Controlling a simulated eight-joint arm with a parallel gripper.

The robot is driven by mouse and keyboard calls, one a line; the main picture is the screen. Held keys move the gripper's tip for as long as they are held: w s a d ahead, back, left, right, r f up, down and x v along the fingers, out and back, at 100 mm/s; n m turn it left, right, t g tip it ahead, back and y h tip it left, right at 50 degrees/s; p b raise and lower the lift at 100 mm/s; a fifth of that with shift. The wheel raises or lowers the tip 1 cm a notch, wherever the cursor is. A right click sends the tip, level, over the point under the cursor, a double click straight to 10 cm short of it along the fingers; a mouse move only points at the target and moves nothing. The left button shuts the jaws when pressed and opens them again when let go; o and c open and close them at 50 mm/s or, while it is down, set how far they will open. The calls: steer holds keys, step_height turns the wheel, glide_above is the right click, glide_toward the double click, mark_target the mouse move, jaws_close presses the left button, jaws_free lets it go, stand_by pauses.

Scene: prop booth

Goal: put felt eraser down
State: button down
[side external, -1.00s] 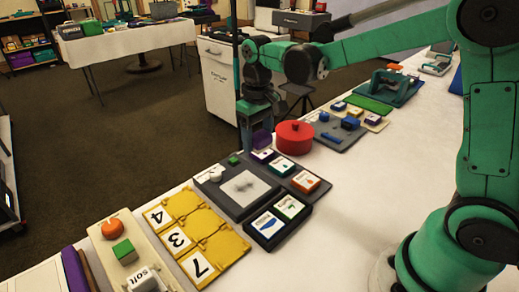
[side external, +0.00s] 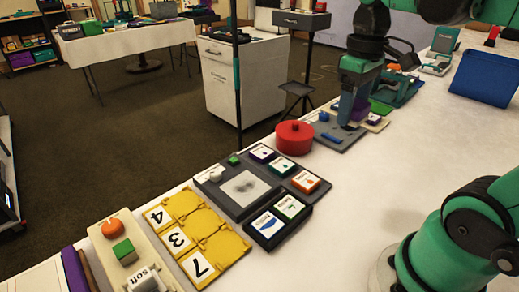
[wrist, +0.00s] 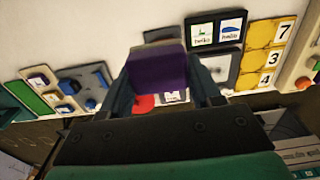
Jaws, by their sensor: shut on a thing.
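The felt eraser (wrist: 157,68) is a purple block with a greyish top edge. It sits between the two fingers of my gripper (wrist: 160,85) in the wrist view, and the gripper is shut on it. In the side view my gripper (side external: 353,112) is low over the far part of the white table, by the grey board with blue pieces. A bit of purple (side external: 362,105) shows beside the finger there; most of the eraser is hidden. I cannot tell whether it touches anything below.
The grey board (side external: 337,140) and a green mat (side external: 380,107) are close to my gripper. A red round pot (side external: 294,138), a dark board with picture tiles (side external: 222,198) and yellow number plates (side external: 228,246) stand nearer.

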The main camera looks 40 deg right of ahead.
mark_target(333, 203)
steer(key=shift+s+f, duration=0.1)
steer(key=shift+s, duration=0.2)
step_height(333, 203, down, 20)
steer(key=shift+r, duration=0.2)
stand_by(0.5)
steer(key=shift+c, duration=0.9)
jaws_free()
step_height(333, 203, up, 12)
steer(key=w+a+r+t, duration=0.1)
steer(key=w+a+t, duration=0.4)
steer(key=a+t, duration=0.2)
steer(key=shift+w+a+r, duration=0.15)
steer(key=shift+a+r, duration=0.05)
steer(key=shift+a, duration=0.1)
